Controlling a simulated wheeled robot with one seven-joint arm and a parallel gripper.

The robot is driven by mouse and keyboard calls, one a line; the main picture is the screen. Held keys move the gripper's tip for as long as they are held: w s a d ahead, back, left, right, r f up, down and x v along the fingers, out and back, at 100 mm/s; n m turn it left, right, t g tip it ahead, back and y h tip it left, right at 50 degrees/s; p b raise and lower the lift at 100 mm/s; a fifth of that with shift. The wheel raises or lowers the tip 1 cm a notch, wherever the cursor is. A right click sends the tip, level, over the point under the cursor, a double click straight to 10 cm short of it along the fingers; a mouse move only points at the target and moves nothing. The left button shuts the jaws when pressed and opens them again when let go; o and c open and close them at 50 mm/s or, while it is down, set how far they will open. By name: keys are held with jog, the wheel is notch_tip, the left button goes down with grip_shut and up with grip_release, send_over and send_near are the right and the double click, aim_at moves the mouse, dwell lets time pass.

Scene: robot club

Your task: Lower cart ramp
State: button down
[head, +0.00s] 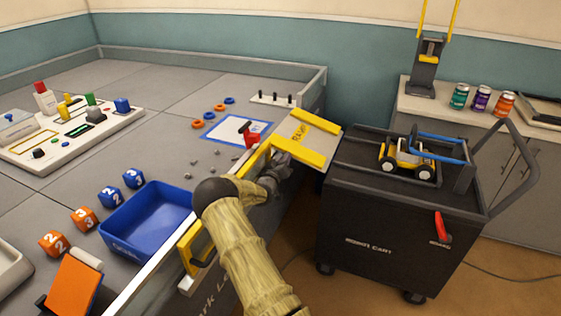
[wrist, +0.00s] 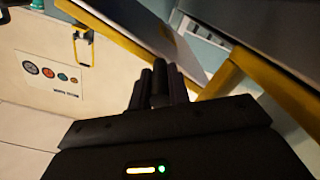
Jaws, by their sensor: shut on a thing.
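The ramp (head: 314,137), a grey plate with yellow edges and a lettered yellow label, sits at the table's right edge, tilted, with its outer end close to the black cart (head: 375,225). I cannot tell whether that end touches the cart. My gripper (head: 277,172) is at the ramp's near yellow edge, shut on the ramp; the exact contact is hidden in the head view. In the wrist view, my gripper's dark fingers (wrist: 160,85) are close together, and a yellow bar (wrist: 222,80) runs just right of them. A small yellow and white rover (head: 408,160) stands on the cart.
A red lever (head: 442,228) is on the cart's front. A counter (head: 440,105) with several cans stands behind the cart. Floor shows between table and cart.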

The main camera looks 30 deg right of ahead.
dwell(0.3)
jog(key=c, duration=1.3)
grip_release()
jog(key=p+v, duration=0.2)
jog(key=v, duration=1)
